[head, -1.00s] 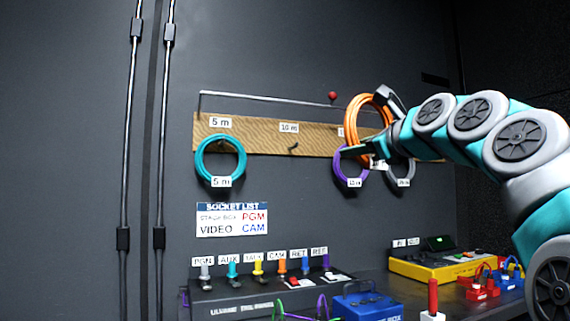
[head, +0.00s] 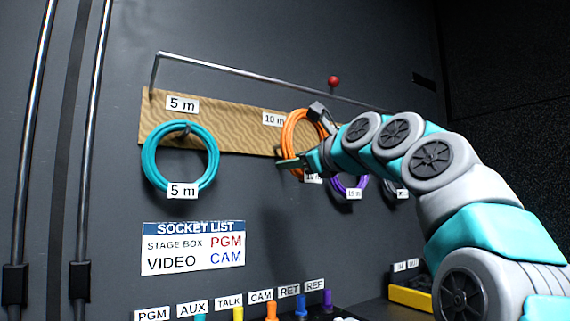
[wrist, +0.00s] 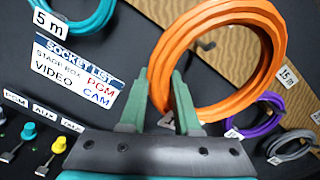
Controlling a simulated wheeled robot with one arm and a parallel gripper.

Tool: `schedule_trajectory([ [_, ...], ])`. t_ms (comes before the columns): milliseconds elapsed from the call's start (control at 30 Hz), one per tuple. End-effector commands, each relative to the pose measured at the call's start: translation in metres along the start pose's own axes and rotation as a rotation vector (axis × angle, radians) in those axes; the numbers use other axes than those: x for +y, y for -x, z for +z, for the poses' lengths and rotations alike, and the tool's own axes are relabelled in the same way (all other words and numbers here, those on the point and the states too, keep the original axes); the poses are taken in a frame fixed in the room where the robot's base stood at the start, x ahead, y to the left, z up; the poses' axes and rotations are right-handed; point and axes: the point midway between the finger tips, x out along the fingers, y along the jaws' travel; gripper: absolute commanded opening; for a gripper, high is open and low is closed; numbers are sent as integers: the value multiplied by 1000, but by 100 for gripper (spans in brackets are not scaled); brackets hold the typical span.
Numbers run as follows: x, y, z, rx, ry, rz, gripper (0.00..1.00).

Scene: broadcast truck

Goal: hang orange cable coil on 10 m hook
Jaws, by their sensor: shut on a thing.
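My gripper (head: 298,163) is shut on the orange cable coil (head: 289,134) at its lower part and holds it in front of the hook board (head: 235,136), by the 10 m label (head: 273,119). In the wrist view the fingers (wrist: 160,100) pinch the lower left of the orange coil (wrist: 165,62). A dark hook (wrist: 207,45) shows through the coil's opening there, with the coil apparently in front of it. Whether the coil touches the hook I cannot tell. The coil's tag is partly hidden behind my gripper.
A teal coil (head: 148,160) hangs on the 5 m hook at left. Purple (head: 349,191) and grey (head: 389,187) coils hang to the right, partly behind my arm. A metal rail (head: 250,71) runs above the board. A socket panel with coloured plugs (head: 238,313) lies below.

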Motion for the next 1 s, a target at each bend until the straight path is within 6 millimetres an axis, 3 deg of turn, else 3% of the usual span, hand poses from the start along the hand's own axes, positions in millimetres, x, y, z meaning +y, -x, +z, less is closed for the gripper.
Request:
schedule_trajectory([
  [1000, 0, -51, -4, -1, 1, -2, 0],
])
